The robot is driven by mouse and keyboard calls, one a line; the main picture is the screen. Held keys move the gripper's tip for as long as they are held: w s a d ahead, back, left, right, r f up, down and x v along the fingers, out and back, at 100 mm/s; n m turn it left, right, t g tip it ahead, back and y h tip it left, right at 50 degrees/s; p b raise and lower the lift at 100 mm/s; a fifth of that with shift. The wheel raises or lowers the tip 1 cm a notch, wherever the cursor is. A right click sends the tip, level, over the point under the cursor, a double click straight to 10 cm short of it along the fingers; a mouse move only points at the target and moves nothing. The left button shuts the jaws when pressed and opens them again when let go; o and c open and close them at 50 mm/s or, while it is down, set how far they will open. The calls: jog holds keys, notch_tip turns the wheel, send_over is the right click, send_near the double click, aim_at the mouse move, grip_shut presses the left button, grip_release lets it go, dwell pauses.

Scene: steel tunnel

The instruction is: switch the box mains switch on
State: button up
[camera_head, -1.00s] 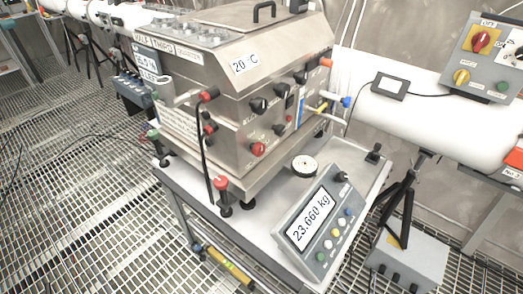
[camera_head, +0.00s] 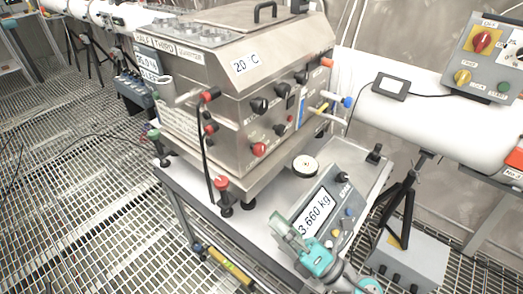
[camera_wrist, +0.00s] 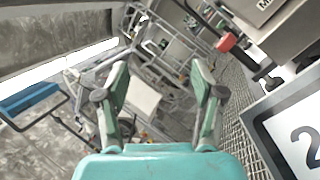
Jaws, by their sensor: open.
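My teal gripper (camera_head: 288,229) is in front of the scale, low and right of the box front and apart from the panel. In the wrist view its two fingers (camera_wrist: 160,82) are spread with nothing between them.
The scale (camera_head: 322,207) is partly hidden behind my gripper. A round dial (camera_head: 305,165) lies on the table (camera_head: 262,229). A grey control box (camera_head: 482,60) with a red rotary switch (camera_head: 482,42) on yellow is mounted at right. A black cable hangs at the box's front corner.

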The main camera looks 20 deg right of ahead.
jog(key=w+d+n+g, duration=0.2)
jog(key=w+d+n, duration=0.2)
jog(key=w+n, duration=0.25)
jog(key=n+g+h, duration=0.1)
jog(key=n+h, duration=0.1)
jog(key=h, duration=0.1)
send_near(262, 151)
jog(key=x, duration=1)
jog(key=shift+w+f, duration=0.1)
jog(key=shift+w, duration=0.15)
jog(key=c, duration=1.1)
